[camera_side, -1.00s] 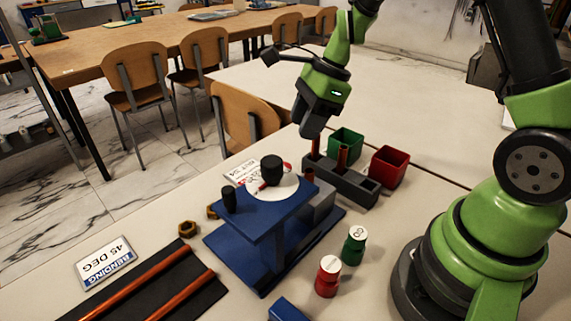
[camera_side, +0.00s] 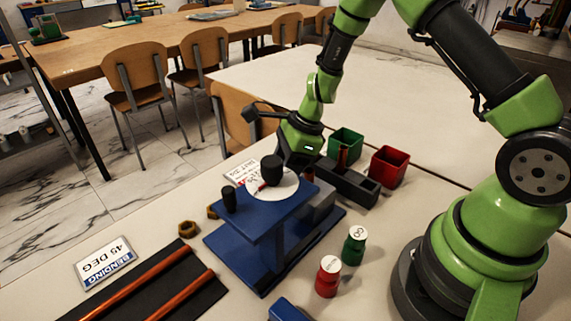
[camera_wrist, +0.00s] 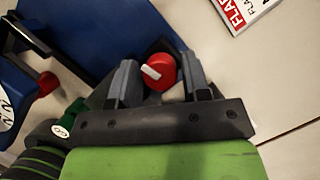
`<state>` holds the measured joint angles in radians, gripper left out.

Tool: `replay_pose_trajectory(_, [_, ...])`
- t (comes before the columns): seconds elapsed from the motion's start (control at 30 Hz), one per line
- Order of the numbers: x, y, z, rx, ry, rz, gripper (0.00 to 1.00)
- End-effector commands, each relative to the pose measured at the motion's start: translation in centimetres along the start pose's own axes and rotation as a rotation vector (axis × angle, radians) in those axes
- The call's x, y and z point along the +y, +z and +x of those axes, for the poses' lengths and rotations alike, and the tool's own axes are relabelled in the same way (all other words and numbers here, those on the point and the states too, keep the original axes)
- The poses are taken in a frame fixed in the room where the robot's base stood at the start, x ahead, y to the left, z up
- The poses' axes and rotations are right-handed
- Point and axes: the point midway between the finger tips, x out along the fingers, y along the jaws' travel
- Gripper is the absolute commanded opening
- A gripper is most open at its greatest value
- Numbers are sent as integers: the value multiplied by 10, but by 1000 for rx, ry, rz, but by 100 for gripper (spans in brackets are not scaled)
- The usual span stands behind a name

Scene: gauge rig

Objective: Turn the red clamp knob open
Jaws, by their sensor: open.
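The red clamp knob (camera_wrist: 161,73), round with a white bar across it, shows in the wrist view between the two fingers of my gripper (camera_wrist: 160,82). The fingers stand apart on either side of it, and I cannot tell whether either touches it. In the side view my gripper (camera_side: 296,166) is low behind the blue rig (camera_side: 262,218), close to its black post and white dial (camera_side: 284,187). The knob is not clearly seen there, being hidden by the gripper and the rig.
A dark block with slots (camera_side: 352,186) stands right of the rig, with a green bin (camera_side: 345,143) and a red bin (camera_side: 389,166) by it. Red (camera_side: 327,277) and green (camera_side: 354,246) pieces stand in front. A bending sign (camera_side: 105,262) and copper tubes lie left.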

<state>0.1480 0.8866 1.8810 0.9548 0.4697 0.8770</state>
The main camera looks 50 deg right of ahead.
Motion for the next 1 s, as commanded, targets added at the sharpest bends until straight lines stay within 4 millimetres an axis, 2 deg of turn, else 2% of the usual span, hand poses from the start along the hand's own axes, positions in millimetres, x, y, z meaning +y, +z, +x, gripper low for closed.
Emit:
replay_pose_trajectory(0.07, [0,0,0,0,0,0,41])
replay_pose_trajectory(0.2, [0,0,0,0,0,0,10])
replay_pose_trajectory(0.57, [0,0,-1,-1,18,-43,10])
replay_pose_trajectory(1.0, [-2,0,-1,-1,142,-345,10])
